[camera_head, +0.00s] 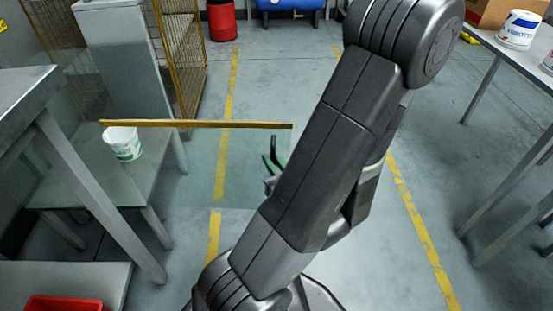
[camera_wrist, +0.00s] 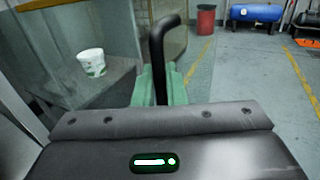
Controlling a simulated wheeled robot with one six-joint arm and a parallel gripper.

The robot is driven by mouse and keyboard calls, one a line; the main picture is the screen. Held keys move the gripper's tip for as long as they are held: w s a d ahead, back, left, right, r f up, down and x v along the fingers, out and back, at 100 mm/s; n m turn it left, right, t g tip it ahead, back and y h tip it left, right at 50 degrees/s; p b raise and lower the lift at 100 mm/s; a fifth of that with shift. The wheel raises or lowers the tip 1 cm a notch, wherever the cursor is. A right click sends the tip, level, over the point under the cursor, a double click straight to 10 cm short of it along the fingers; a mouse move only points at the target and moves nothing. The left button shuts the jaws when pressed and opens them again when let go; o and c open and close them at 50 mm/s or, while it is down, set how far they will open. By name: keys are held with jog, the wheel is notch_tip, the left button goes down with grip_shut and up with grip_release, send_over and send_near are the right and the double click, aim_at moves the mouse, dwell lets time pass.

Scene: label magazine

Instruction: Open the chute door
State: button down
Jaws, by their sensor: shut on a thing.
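The chute door appears as a clear pane with a yellow top edge (camera_head: 200,124), standing across the left of the head view. Its yellow edge also shows at the top left of the wrist view (camera_wrist: 40,4). A black bent door handle (camera_wrist: 157,45) rises from between the green finger pads of my gripper (camera_wrist: 160,88). In the head view the handle (camera_head: 273,148) shows near the pane's right end, and my arm partly hides my gripper there. My gripper is shut on the handle. A white tub with green print (camera_head: 124,143) stands on a grey shelf and also shows in the wrist view (camera_wrist: 91,62).
A grey table (camera_head: 25,88) stands close at left, with a red tray (camera_head: 62,304) below. Another table (camera_head: 520,60) with tubs is at right. A red bin (camera_head: 221,20) and blue tank (camera_head: 290,4) are far back. Floor between the yellow lines is clear.

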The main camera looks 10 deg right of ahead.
jog(key=shift+s+a, duration=0.3)
jog(key=shift+s, duration=0.4)
jog(key=c, duration=1.9)
grip_release()
jog(key=shift+p+v, duration=1.35)
jog(key=shift+v, duration=5.55)
jog(key=shift+w, duration=0.15)
jog(key=shift+b+x, duration=1.4)
jog(key=shift+x, duration=5.3)
